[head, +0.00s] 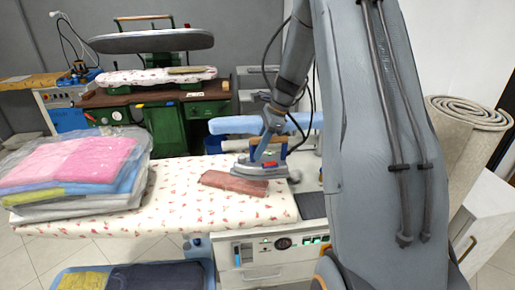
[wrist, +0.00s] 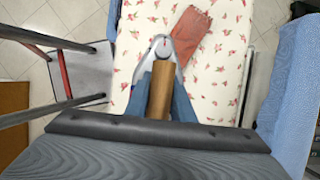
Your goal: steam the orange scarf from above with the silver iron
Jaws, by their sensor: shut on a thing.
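The orange scarf (head: 235,183) lies folded flat on the flowered ironing board (head: 160,195); it also shows in the wrist view (wrist: 190,38). My gripper (head: 268,145) is shut on the wooden handle (wrist: 160,92) of the silver iron (head: 258,170). In the wrist view the iron's pale nose (wrist: 160,48) is beside the scarf's left edge, seeming to overlap it slightly. In the head view the iron is just behind the scarf's right part. I cannot tell whether the iron's sole is raised or touching. The fingers hide part of the iron.
A bagged stack of folded clothes (head: 75,170) covers the board's left end. A pale blue padded arm (head: 230,124) runs behind the iron. A control panel (head: 275,248) is below the board's right end. A rolled carpet (head: 460,150) stands at the right.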

